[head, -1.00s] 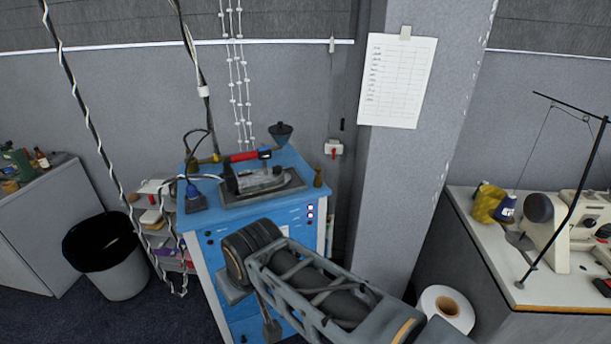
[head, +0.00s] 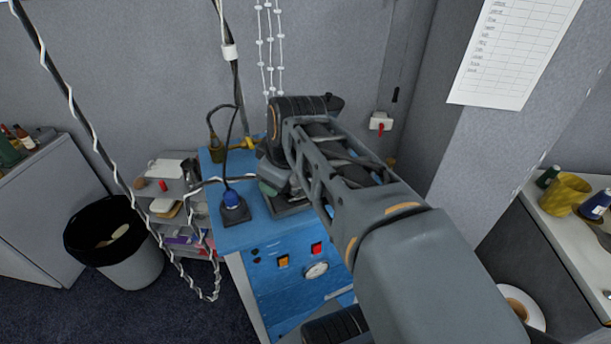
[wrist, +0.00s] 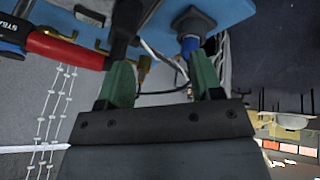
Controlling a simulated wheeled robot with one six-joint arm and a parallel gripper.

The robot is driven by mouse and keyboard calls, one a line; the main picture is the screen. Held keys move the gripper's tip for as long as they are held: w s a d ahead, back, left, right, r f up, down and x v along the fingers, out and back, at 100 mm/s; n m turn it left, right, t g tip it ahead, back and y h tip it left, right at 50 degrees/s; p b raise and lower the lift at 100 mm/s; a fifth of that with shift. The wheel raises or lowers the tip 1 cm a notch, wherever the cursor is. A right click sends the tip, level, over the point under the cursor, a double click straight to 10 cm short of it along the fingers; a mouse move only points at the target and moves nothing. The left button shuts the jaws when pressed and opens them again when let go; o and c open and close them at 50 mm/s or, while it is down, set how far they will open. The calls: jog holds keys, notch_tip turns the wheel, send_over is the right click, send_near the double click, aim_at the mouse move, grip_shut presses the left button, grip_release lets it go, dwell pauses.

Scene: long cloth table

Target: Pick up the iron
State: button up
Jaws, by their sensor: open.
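The iron (wrist: 66,52) shows in the wrist view by its red handle at the upper left, with a blue and black part bearing lettering beside it. In the head view my arm hides most of it above the blue ironing cabinet (head: 235,238). My gripper (wrist: 160,85) has two green fingers spread apart, with no object clearly held between them. The left finger lies close to the dark end of the handle; whether they touch I cannot tell.
Hanging cables (head: 85,130) drop at the left. A grey pillar (head: 510,130) rises at the right.

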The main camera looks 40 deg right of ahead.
jog(key=d+r+n+t+h+b, duration=0.1)
jog(key=d+r+n+b, duration=0.2)
jog(key=d+r+n, duration=0.7)
jog(key=shift+m, duration=0.3)
jog(key=shift+s+d+p+x, duration=0.1)
jog(key=shift+d+p+x, duration=0.3)
jog(key=shift+x, duration=2.2)
jog(key=shift+s+d+p+x, duration=0.1)
jog(key=shift+d+p+x, duration=0.3)
jog(key=shift+x, duration=2.25)
jog(key=shift+s+d+p+x, duration=0.1)
jog(key=shift+d+p+x, duration=0.3)
jog(key=shift+x, duration=2.2)
jog(key=shift+a, duration=0.1)
grip_shut()
jog(key=shift+w+r, duration=0.1)
jog(key=shift+r, duration=0.1)
